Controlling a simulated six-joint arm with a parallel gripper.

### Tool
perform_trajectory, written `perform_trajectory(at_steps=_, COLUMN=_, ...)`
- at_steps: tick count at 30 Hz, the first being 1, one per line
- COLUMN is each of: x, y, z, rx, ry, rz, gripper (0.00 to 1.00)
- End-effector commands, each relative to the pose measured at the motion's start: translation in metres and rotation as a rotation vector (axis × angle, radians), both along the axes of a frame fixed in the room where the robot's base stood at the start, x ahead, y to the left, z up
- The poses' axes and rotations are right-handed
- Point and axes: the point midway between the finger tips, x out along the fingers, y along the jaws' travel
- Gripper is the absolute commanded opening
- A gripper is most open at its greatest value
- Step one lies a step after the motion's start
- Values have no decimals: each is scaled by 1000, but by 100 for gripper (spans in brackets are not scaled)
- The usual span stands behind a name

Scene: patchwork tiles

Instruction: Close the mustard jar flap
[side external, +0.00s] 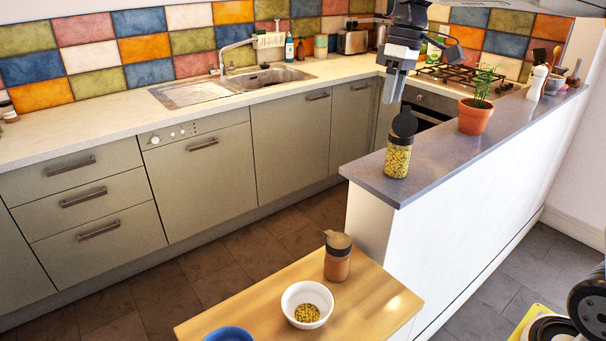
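A glass jar of yellow seeds (397,160), which looks like the mustard jar, stands upright near the end of the grey ledge. Its round black flap (405,123) stands up, open, above the dark collar of the jar. My gripper (393,93) hangs from the top of the view, pointing down, above and slightly left of the flap in the picture. A small gap shows between it and the flap. The fingers overlap from this side, so I cannot tell whether they are open or shut. Nothing is visibly held.
A potted plant (475,116) stands farther right on the ledge (440,165). On the wooden table (262,300) below are a brown-filled jar (337,262), a white bowl (291,299) with yellow seeds and a blue dish (229,334). The ledge between jar and plant is clear.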

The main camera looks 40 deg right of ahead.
Motion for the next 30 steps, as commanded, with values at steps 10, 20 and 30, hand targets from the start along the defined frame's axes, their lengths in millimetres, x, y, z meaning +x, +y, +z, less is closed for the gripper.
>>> perform_trajectory(at_steps=10, x=-9, y=15, z=-39, rx=-2, ry=16, rz=-182, gripper=40)
perform_trajectory(at_steps=20, x=-23, y=28, z=-74, rx=-6, ry=28, rz=-350, gripper=40)
perform_trajectory(at_steps=30, x=-41, y=39, z=-111, rx=-9, ry=40, rz=-524, gripper=40)
